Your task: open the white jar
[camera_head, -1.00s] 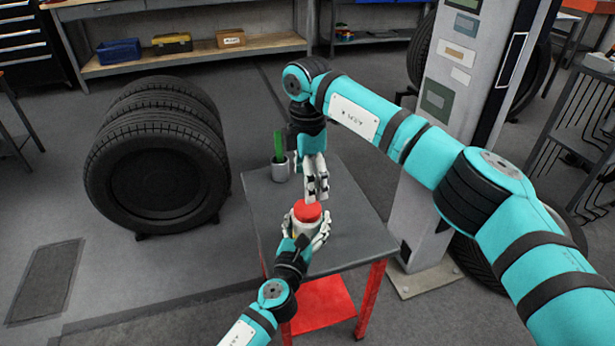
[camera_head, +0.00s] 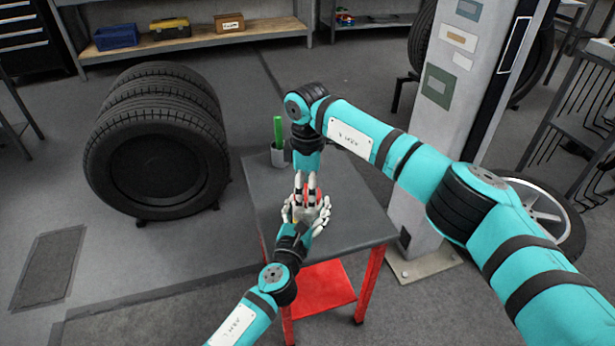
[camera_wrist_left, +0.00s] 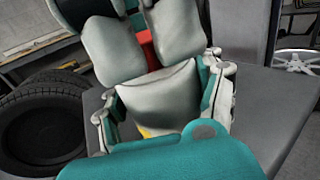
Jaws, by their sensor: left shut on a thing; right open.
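The white jar (camera_wrist_left: 160,100) with a red lid (camera_wrist_left: 148,50) is upright just over the table in the head view, mostly covered there by both grippers. My left gripper (camera_head: 306,212) is shut around the jar body from the near side; its fingers show on both sides of the jar in the left wrist view. My right gripper (camera_head: 307,184) points down from above, open, with its fingers on either side of the red lid. In the left wrist view only a narrow strip of lid shows between those fingers; contact with the lid cannot be told.
The grey table (camera_head: 345,230) has red legs and free room to the right. A grey cup (camera_head: 280,157) with a green item stands at its back left corner. Stacked tyres (camera_head: 160,150) stand to the left, a grey column (camera_head: 430,170) to the right.

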